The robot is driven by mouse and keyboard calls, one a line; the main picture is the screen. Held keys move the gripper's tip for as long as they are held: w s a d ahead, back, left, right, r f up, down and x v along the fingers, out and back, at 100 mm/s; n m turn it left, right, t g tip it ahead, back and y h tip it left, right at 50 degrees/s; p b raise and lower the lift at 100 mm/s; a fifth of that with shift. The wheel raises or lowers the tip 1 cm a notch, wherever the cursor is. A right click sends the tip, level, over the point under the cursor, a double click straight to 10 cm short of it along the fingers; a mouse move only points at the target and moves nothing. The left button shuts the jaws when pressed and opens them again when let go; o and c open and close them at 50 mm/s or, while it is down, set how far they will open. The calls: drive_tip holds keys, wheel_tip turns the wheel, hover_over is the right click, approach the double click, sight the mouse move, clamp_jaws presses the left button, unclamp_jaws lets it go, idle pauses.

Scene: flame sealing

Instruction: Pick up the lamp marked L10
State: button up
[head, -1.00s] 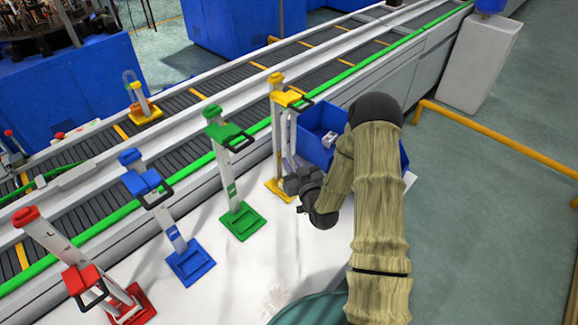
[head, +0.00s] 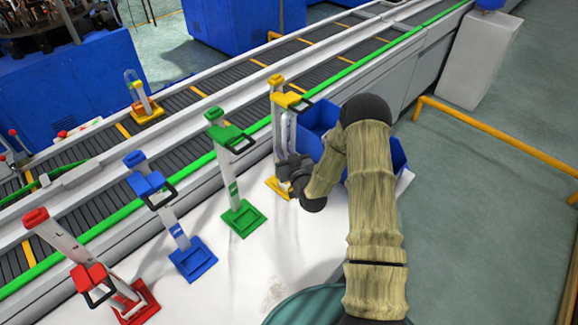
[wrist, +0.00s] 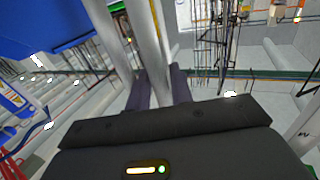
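A pale tube lamp (head: 288,132) with two legs stands upright beside the yellow stand (head: 277,186) in the head view. In the wrist view the lamp (wrist: 150,45) runs down between the two dark fingers of my gripper (wrist: 160,92), which look closed on its lower part. In the head view my gripper (head: 292,172) is low at the yellow stand, next to its post. No L10 marking is readable. The lamp's lower end is hidden by the gripper.
Green (head: 241,217), blue (head: 194,260) and red (head: 137,303) stands line the white table (head: 245,275) to the left. A blue bin (head: 318,118) sits behind my arm. A conveyor (head: 180,112) runs behind the table. The front table area is clear.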

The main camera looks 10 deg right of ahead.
clamp_jaws()
drive_tip(key=shift+r, duration=0.15)
idle(0.4)
drive_tip(key=shift+r+b, duration=0.45)
drive_tip(key=shift+r, duration=0.1)
drive_tip(key=s+d+p, duration=0.1)
drive_tip(key=s, duration=0.8)
drive_tip(key=s+d, duration=0.2)
drive_tip(key=s, duration=0.6)
drive_tip(key=shift+s+d+p, duration=0.3)
drive_tip(key=shift+s+p, duration=0.05)
drive_tip(key=shift+p, duration=0.05)
